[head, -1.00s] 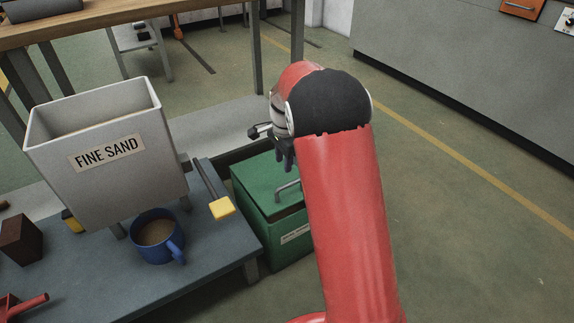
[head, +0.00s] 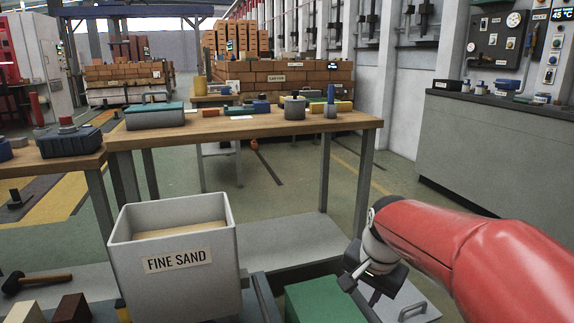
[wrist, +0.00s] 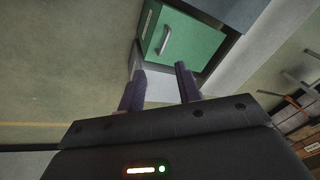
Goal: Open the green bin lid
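The green bin (head: 322,301) stands low at the bottom middle of the head view, partly hidden by my arm. In the wrist view its green lid (wrist: 190,45) looks shut, with a grey bar handle (wrist: 164,38) on it and a pale label on its left side. My gripper (wrist: 160,80) is open and empty, its two dark fingers apart with the bin beyond their tips. In the head view my gripper (head: 374,283) is beside the bin's right side in the picture; its fingertips are hard to make out. I see no contact with the handle.
A grey bin labelled FINE SAND (head: 178,262) stands left of the green bin. A wooden workbench (head: 250,128) with tools is behind. A hammer (head: 36,280) lies at lower left. Open floor lies at right, before a grey counter (head: 490,150).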

